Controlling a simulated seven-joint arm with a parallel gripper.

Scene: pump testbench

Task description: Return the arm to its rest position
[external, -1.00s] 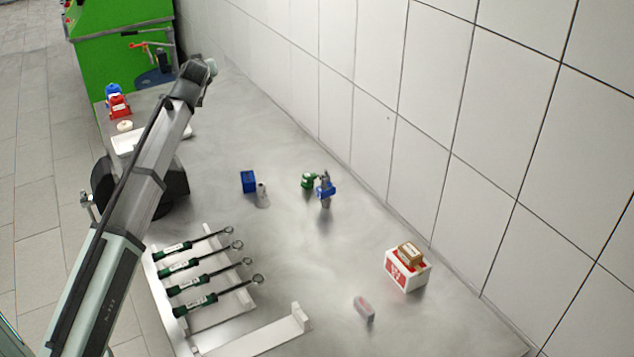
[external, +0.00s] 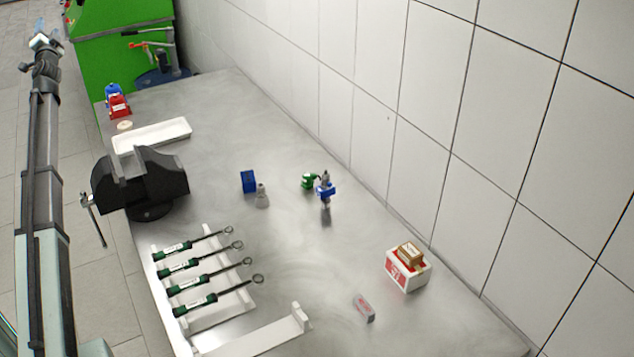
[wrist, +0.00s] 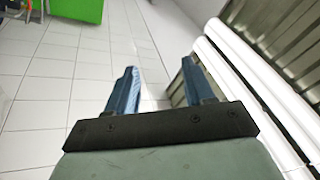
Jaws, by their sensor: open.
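My gripper (wrist: 157,80) shows in the wrist view with its two blue fingers apart and nothing between them. Tiled floor lies beyond the fingers. In the external view my arm stretches up along the left side, off the table, and my gripper end (external: 43,42) is at the upper left, beside the green cabinet.
On the metal table (external: 290,260) stand a black vise (external: 150,185), a white tray (external: 152,133), a rack of several green-handled wrenches (external: 205,268), a blue box (external: 248,181), a blue pump part (external: 325,190) and stacked boxes (external: 407,270). A green cabinet (external: 105,50) stands behind. Floor at left is clear.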

